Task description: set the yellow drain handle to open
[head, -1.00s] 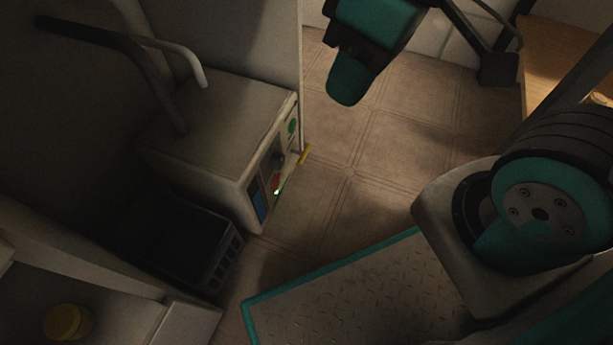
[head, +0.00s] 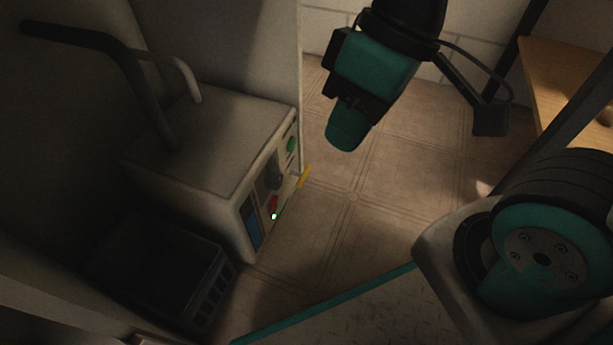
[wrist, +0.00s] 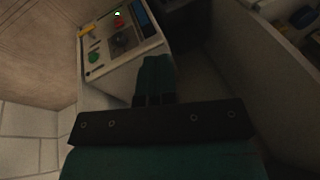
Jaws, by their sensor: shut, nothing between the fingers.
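The yellow drain handle (head: 304,177) sticks out from the front panel of a beige box unit (head: 205,140) in the head view. In the wrist view the handle (wrist: 86,32) shows at the panel's left edge. A green round button (head: 291,145), a dark knob (head: 273,178) and a red control (head: 274,203) share the panel, with a lit green light below. My gripper (head: 344,136) is above the floor, right of the handle and apart from it. In the wrist view its teal fingers (wrist: 155,75) are together and empty, in front of the panel.
A black crate (head: 160,275) sits beside the box at lower left. Dark and pale pipes (head: 110,45) rise over the box. A wooden surface (head: 570,85) stands at upper right. The tiled floor (head: 350,215) in front of the panel is clear.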

